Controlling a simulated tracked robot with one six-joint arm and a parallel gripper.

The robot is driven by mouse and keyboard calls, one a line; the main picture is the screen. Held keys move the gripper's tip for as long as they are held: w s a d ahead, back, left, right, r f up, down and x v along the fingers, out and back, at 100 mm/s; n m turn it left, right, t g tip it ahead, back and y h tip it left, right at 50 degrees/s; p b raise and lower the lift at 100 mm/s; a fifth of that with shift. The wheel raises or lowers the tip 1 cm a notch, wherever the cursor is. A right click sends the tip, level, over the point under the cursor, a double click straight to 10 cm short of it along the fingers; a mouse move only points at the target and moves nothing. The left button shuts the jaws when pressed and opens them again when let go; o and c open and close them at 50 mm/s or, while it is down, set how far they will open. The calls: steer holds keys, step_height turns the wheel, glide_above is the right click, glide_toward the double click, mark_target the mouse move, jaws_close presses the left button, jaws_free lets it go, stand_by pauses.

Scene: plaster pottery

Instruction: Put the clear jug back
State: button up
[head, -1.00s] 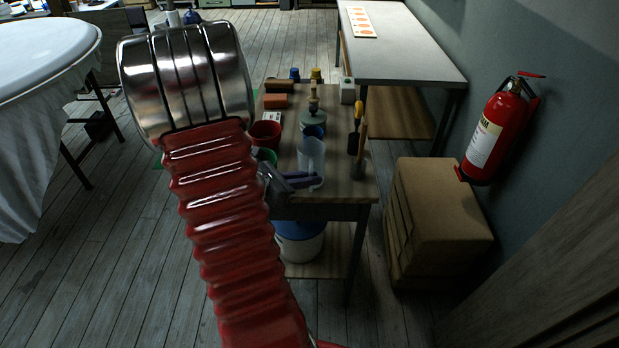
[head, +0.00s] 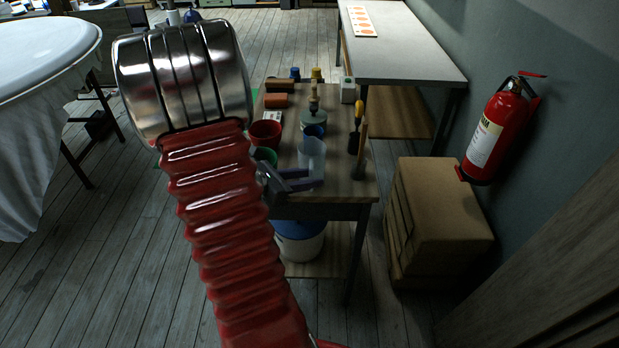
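The clear jug (head: 311,152) stands upright on the small wooden table (head: 345,189), near its front edge. My gripper (head: 313,177) is low at the jug's near side. Its two dark purple fingers are spread apart, one on each side of the jug's lower part as far as I can tell. Whether either finger touches the jug is too small to see. My red arm hides the table's left front part.
Cardboard boxes (head: 439,210) are right of the table. A lidded bucket (head: 300,243) sits below.

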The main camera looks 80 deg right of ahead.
steer(key=v, duration=1.1)
steer(key=shift+a+r, duration=0.1)
stand_by(0.6)
steer(key=w+a+r+m+t+y, duration=0.3)
steer(key=w+a+t, duration=0.1)
steer(key=a, duration=0.9)
steer(key=w+a+r+m+t+y, duration=0.3)
steer(key=a+t, duration=0.3)
steer(key=a, duration=0.8)
steer(key=w+a+r+m+t+y, duration=0.3)
steer(key=w+a+r+t+y, duration=0.1)
steer(key=a, duration=0.9)
steer(key=shift+w+r+m+t, duration=0.3)
steer(key=shift+w+t, duration=0.1)
steer(key=shift+w, duration=0.45)
